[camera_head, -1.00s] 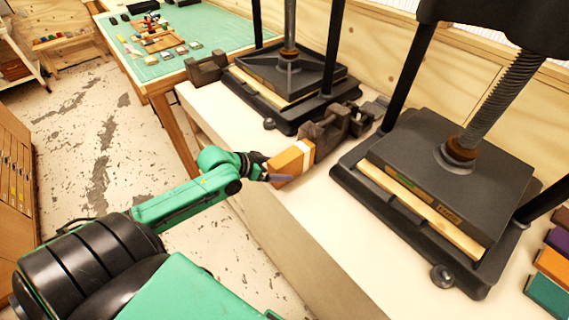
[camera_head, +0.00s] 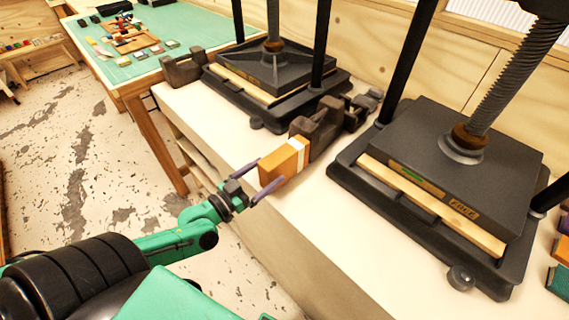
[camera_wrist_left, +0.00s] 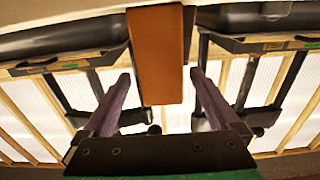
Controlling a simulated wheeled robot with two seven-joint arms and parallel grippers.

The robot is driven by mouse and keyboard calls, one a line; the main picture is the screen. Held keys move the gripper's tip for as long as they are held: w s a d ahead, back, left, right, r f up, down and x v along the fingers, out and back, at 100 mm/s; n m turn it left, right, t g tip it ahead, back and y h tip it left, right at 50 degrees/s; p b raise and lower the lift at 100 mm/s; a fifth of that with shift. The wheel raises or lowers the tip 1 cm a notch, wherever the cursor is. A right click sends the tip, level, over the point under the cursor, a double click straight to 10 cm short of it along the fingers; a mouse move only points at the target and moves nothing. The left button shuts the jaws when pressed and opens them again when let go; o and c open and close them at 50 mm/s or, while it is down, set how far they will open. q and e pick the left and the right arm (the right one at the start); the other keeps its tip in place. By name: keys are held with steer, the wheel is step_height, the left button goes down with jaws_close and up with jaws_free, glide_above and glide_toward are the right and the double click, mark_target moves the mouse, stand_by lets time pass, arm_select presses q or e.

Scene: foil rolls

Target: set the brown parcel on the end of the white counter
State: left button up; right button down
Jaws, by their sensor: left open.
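The brown parcel (camera_head: 278,168), an orange-brown box with a white band, stands on the white counter (camera_head: 330,235) near its front edge, beside a dark metal vise. My left gripper (camera_head: 264,177) is open in front of the parcel's near end, its purple fingers pointing at it. The head view shows no clear contact. In the left wrist view the parcel's end face (camera_wrist_left: 157,55) appears between the two spread fingertips (camera_wrist_left: 160,76), with a gap on each side. My right gripper is not in view.
The dark vise (camera_head: 318,125) stands close behind the parcel. A black press (camera_head: 270,70) is at the back and a larger press (camera_head: 440,160) at the right. A green-topped table (camera_head: 140,45) is at the far left. The counter's front stretch is bare.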

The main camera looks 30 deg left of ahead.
mark_target(280, 160)
arm_select(q)
steer(key=x, duration=0.6)
steer(key=shift+w+p, duration=0.1)
steer(key=shift+p, duration=0.25)
steer(key=shift+r, duration=0.1)
steer(key=c, duration=0.8)
jaws_close()
